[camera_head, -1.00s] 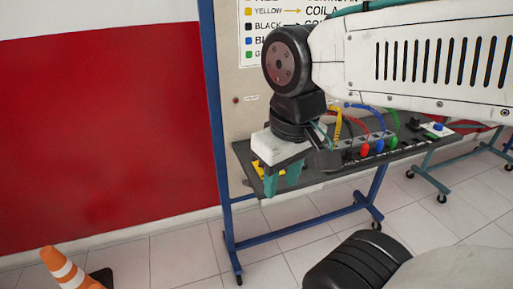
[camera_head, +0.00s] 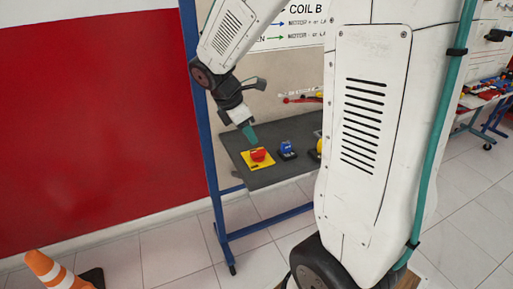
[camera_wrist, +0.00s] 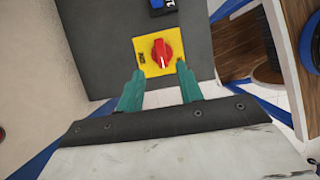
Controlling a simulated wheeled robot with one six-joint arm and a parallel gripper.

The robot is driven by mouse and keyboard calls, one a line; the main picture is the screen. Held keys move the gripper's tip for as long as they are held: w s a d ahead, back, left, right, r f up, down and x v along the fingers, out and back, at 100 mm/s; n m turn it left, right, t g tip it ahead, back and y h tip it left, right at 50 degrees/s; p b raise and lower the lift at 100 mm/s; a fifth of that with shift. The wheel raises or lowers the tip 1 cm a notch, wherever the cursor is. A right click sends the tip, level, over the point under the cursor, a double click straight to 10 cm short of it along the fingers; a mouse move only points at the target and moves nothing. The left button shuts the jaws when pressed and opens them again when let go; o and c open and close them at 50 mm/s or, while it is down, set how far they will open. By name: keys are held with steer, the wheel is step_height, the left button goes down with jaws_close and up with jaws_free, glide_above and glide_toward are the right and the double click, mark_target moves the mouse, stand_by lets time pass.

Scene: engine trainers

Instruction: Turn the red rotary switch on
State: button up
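The red rotary switch (camera_head: 258,154) sits on a yellow plate (camera_head: 250,164) at the left end of the grey shelf. In the wrist view the red knob (camera_wrist: 161,52) is near the top centre, with its white pointer mark towards the bottom of the picture. Dark lettering shows on the left of the yellow plate (camera_wrist: 146,44). My gripper (camera_wrist: 159,79) has its two teal fingers apart, with nothing between them. The fingertips reach the plate's lower edge in that view, short of the knob. In the head view my gripper (camera_head: 250,133) is above and left of the switch.
A blue switch (camera_head: 287,150) stands right of the red one and shows at the top of the wrist view. The grey shelf (camera_head: 285,172) is on a blue frame. A traffic cone (camera_head: 50,270) stands at lower left. My arm hides the shelf's right part.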

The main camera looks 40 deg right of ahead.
mark_target(258, 151)
steer(key=x, duration=0.7)
steer(key=shift+s, duration=0.1)
jaws_close()
